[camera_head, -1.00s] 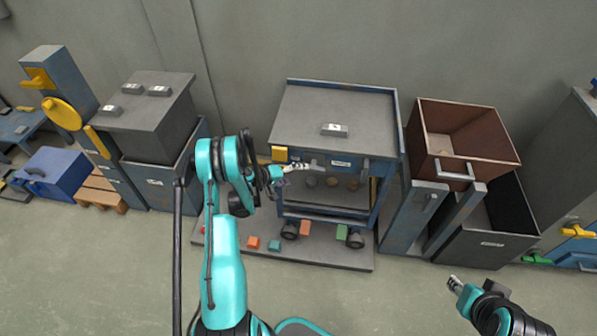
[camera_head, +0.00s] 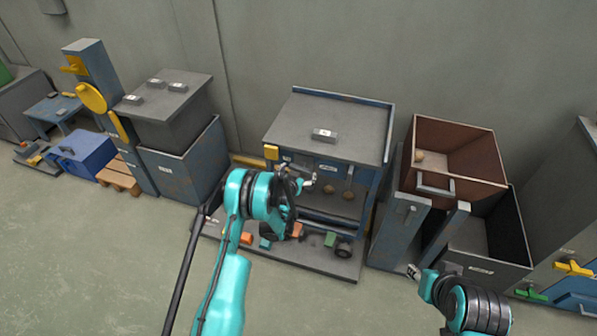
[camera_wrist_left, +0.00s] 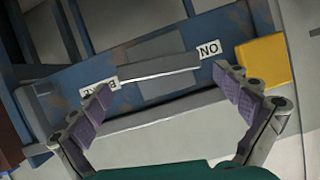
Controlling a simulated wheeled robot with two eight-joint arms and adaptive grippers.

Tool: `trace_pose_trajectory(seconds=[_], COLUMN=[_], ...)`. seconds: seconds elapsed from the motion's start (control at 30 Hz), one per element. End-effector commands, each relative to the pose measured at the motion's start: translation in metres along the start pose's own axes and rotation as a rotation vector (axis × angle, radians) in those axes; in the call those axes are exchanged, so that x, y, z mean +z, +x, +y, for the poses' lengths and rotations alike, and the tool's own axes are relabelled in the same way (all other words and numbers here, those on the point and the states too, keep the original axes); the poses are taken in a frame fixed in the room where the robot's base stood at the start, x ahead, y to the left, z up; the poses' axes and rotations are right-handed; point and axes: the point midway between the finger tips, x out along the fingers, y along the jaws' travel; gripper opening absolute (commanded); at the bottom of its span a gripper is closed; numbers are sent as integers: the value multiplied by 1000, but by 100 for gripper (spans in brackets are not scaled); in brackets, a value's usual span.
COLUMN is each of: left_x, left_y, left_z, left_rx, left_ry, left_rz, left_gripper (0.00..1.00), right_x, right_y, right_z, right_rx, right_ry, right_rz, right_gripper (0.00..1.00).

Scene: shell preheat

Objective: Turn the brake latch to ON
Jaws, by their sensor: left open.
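The blue cart (camera_head: 385,120) with a grey top stands in the middle of the head view. In the left wrist view its blue front panel (camera_wrist_left: 60,90) carries a white ON label (camera_wrist_left: 209,49) and a BRAKE label (camera_wrist_left: 100,86), both upside down. A pale grey bar (camera_wrist_left: 155,75), apparently the brake latch, lies nearly level between the labels. My left gripper (camera_head: 306,182) is at the cart's front. Its open fingers (camera_wrist_left: 168,92) spread to either side of the bar; contact cannot be told. My right gripper (camera_head: 412,271) hangs before the cart's right side, its jaws unclear.
A yellow block (camera_wrist_left: 263,62) sits beside the ON label. Coloured blocks (camera_head: 265,243) lie on the cart's low base. A brown bin (camera_head: 462,150) stands at right, grey boxes (camera_head: 165,110) at left. The floor (camera_head: 90,260) in front is clear.

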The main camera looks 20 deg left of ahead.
Motion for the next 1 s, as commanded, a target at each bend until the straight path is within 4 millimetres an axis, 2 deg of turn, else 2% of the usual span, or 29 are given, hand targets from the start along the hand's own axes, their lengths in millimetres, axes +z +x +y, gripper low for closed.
trace_pose_trajectory(seconds=[0.1,0.2,0.53,0.7,1.0], left_x=[2,1,0,0,0], left_y=[18,26,30,30,30], left_z=[1,0,0,0,-2], left_rx=[1,1,1,0,28], left_ry=[-1,-2,-3,-3,-75], left_rz=[0,0,-1,-1,0], left_gripper=[100,100,100,57,57], right_x=[5,6,6,6,6], right_y=[6,8,8,8,8], right_z=[0,0,0,0,0], right_rx=[0,0,0,0,0], right_ry=[0,0,0,0,0], right_rz=[0,0,0,0,0], right_gripper=[36,36,36,36,36])
